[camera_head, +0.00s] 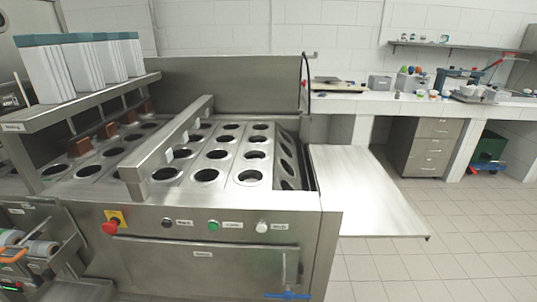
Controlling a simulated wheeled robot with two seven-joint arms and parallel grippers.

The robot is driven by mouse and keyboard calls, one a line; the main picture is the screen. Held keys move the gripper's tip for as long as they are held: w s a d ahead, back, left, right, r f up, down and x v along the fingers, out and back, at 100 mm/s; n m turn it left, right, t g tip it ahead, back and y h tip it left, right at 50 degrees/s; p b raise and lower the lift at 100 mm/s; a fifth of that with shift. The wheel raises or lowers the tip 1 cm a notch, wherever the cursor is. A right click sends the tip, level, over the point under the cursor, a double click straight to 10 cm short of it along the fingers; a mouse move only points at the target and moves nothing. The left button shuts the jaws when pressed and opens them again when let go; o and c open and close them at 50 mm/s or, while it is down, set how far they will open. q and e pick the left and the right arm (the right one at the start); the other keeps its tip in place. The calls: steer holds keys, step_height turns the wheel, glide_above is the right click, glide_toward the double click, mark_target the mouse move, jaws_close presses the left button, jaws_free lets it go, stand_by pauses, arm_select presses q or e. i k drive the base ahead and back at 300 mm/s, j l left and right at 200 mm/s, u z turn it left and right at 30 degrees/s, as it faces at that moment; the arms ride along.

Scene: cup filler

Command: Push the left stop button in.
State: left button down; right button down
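A red mushroom-shaped stop button (110,226) sits on a yellow plate (121,216) at the left end of the machine's steel front panel. It stands out from the panel. To its right on the same panel are a black button (166,222), a green button (213,225) and a white button (261,228), with small labels beside them. Neither of my grippers is in view, and nothing touches the red button.
The cup filler's top (215,155) has rows of round holes. A steel side table (365,190) juts out right. A blue handle (287,295) is low in front. The tiled floor (460,240) is open at right.

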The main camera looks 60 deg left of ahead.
mark_target(110, 227)
steer(key=u, duration=3.15)
